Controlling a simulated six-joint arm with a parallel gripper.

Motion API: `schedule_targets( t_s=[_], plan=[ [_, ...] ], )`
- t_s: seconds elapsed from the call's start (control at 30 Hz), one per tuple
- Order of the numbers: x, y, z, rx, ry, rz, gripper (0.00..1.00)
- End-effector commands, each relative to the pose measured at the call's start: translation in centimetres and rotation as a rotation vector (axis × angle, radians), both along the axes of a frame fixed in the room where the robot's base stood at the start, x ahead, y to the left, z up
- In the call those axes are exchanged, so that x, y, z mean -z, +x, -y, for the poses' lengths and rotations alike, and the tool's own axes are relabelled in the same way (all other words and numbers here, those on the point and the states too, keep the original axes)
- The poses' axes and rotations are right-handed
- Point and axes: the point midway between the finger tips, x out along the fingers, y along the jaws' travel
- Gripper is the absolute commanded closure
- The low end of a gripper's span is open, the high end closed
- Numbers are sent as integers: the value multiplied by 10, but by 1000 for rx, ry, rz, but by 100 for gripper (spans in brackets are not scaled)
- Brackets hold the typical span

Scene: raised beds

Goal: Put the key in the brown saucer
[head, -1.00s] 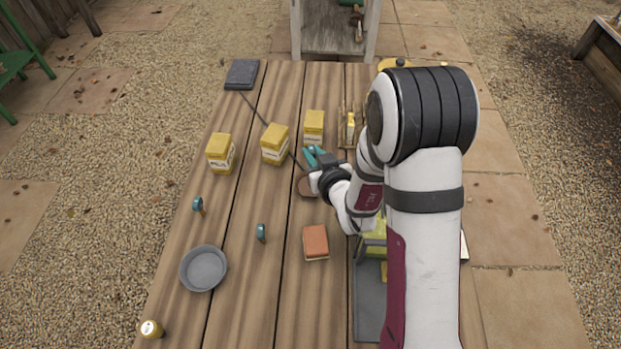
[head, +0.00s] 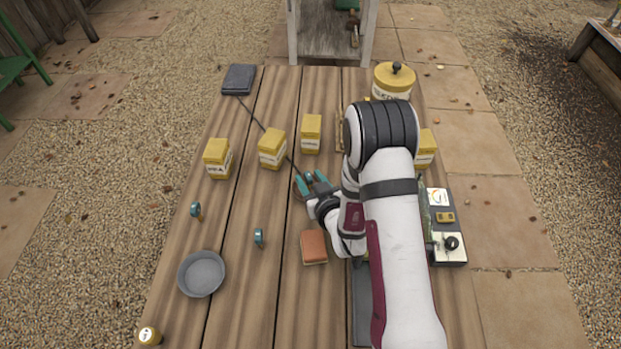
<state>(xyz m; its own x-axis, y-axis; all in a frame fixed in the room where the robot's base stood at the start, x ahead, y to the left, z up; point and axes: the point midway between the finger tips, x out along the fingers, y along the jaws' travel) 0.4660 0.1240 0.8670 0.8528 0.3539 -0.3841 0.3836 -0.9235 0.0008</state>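The brown saucer (head: 295,193) is on the table, mostly covered by my gripper. My gripper (head: 310,181) is low over the saucer, its two teal fingers spread apart. A small teal round piece (head: 308,175), which looks like the head of a key, shows between and just beyond the fingertips. It appears to be at the saucer, but I cannot tell whether it touches its surface. Two similar small teal-topped things stand on the boards, one at left (head: 196,210) and one nearer the middle (head: 259,237).
Yellow boxes (head: 272,149) stand beyond the gripper. A brown-red block (head: 314,246) lies close in front of it. A grey dish (head: 201,273) is at front left, a yellow canister (head: 394,82) at the back. A thin dark rod (head: 252,115) runs towards the saucer.

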Motion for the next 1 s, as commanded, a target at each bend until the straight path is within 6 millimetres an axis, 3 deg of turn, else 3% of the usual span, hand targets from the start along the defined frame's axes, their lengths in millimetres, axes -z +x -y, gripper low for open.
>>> schedule_targets(
  t_s=[0.23, 0.37, 0.43, 0.7, 1.0],
  plan=[
    [-4, 0, 0, 0, 0, 2, 53],
    [-11, -17, 8, 2, 0, 0, 53],
    [-20, -27, 11, 2, 1, 4, 53],
    [-73, -25, 10, 1, 1, 6, 53],
    [-85, -25, 11, 4, 0, -2, 53]
  ],
)
